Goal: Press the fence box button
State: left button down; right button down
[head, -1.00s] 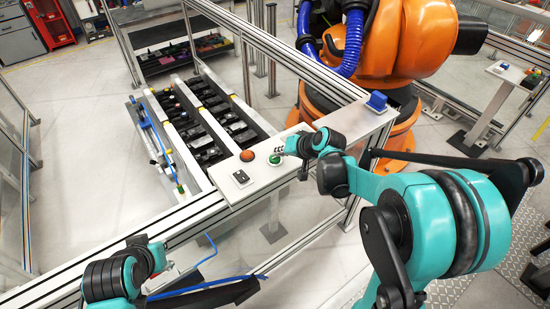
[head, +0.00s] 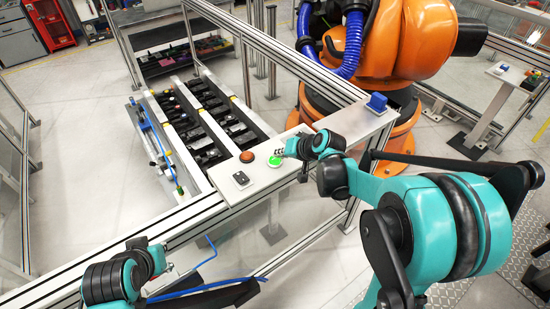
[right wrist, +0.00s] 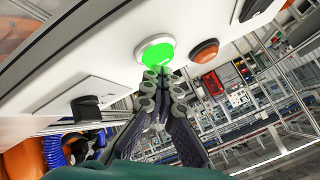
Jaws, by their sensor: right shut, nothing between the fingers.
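The fence box (head: 255,184) is a pale panel on top of the fence rail. Its green button (head: 275,161) is lit bright green, and an orange-red button (head: 247,156) sits to its left. In the right wrist view the lit green button (right wrist: 156,53) is right at the fingertips of my right gripper (right wrist: 157,74), which is shut and empty. In the head view my right gripper (head: 281,153) is at the green button; whether it is pressing cannot be told. My left arm shows at the lower left, and its fingers are too unclear to read.
A black switch (head: 240,179) and a blue connector (head: 377,102) sit on the same panel. A conveyor with dark parts (head: 205,120) lies behind the fence. A large orange robot (head: 400,45) stands behind the panel's right end.

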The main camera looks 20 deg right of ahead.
aim_at(279, 160)
jog(key=shift+r+p, duration=0.3)
jog(key=shift+r, duration=0.25)
jog(key=shift+r+p, duration=2.1)
jog(key=shift+r, duration=0.95)
jog(key=shift+f, duration=0.1)
jog(key=s+a+f+n+g+h+b, duration=0.1)
jog(key=s+f+n+h+b, duration=0.2)
jog(key=s+f+b, duration=2.2)
notch_tip(279, 160, down, 2)
jog(key=h+b, duration=0.1)
jog(key=b, duration=0.2)
jog(key=shift+f+n, duration=0.25)
jog(key=shift+n, duration=0.15)
jog(key=shift+a, duration=0.1)
